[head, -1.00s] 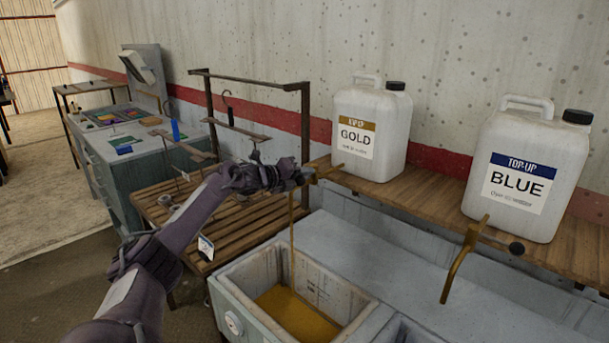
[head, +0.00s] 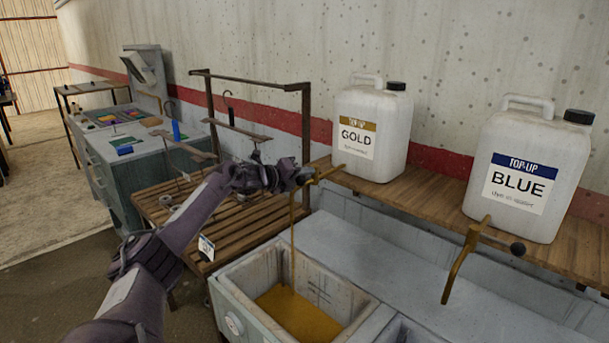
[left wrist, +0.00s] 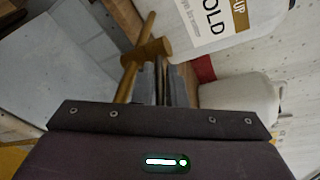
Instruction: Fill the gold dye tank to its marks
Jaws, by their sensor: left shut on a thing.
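The white gold top-up jug (head: 371,128) stands on the wooden shelf, with a brass tap (head: 327,173) at its lower front. My left gripper (head: 300,178) is shut on the tap's handle. In the left wrist view the gripper (left wrist: 162,85) meets the brass tap (left wrist: 146,52) below the jug (left wrist: 225,22). A thin stream of gold dye (head: 292,240) falls into the gold dye tank (head: 250,268). Gold liquid (head: 300,313) covers the tank's floor, below dark marks (head: 319,292) on the inner wall. My right gripper is out of view.
The blue top-up jug (head: 527,174) stands on the shelf (head: 430,193) to the right, its brass tap (head: 462,262) jutting forward. A slatted wooden bench (head: 235,228) and metal rack (head: 250,80) stand behind my left arm. A grey cabinet (head: 140,165) is farther left.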

